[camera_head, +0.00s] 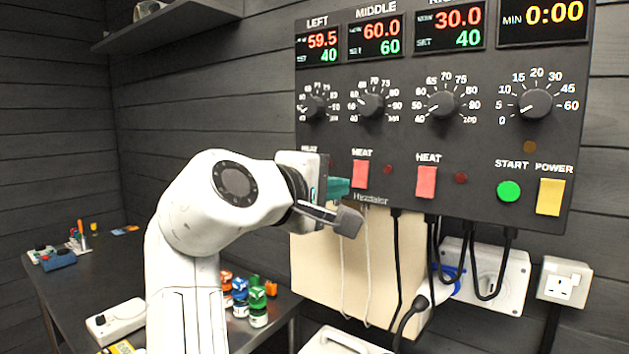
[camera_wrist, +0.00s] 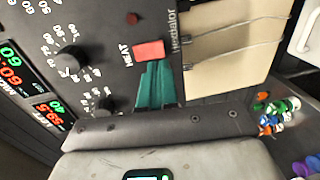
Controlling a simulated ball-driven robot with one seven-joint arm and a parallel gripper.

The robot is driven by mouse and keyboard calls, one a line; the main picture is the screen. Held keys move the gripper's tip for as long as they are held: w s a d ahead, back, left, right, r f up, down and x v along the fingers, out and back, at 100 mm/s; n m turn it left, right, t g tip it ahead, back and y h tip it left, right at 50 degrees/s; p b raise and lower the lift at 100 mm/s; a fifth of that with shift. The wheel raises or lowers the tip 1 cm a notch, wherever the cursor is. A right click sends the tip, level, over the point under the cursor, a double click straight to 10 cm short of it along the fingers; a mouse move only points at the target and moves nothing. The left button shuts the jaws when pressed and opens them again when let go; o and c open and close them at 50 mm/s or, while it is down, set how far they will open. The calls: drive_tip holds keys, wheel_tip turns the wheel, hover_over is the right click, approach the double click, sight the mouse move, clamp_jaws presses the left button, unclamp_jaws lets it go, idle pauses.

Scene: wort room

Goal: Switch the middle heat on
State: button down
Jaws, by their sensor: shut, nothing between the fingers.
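The control panel (camera_head: 400,140) hangs on the wall with dials and red HEAT switches. The middle HEAT switch (camera_head: 360,174) is a red rocker; in the wrist view it (camera_wrist: 148,50) lies just past my fingertips. The middle lamp (camera_head: 388,169) beside it looks dark red, unlit. My gripper (camera_head: 340,187) is shut and empty, its green fingers (camera_wrist: 155,85) together, close to the middle switch, left of and slightly below it in the head view. I cannot tell whether they touch. The left HEAT switch is hidden behind my gripper.
The right HEAT switch (camera_head: 426,182), green START button (camera_head: 508,191) and yellow POWER switch (camera_head: 550,197) are farther right. The middle display (camera_head: 378,38) reads 60.0 over 60. Black cables (camera_head: 435,240) hang below the panel. A dark table (camera_head: 90,280) with small items stands left.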

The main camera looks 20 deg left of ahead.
sight(358, 184)
drive_tip(key=p+x, duration=0.1)
drive_tip(key=x, duration=0.3)
drive_tip(key=shift+w+d, duration=0.1)
drive_tip(key=shift+w, duration=0.15)
drive_tip(key=shift+w+d, duration=0.1)
drive_tip(key=shift+w, duration=0.1)
drive_tip(key=shift+f, duration=0.1)
drive_tip(key=shift+w+d+f, duration=0.1)
drive_tip(key=shift+w+f, duration=0.05)
drive_tip(key=shift+w, duration=0.05)
drive_tip(key=shift+t, duration=0.3)
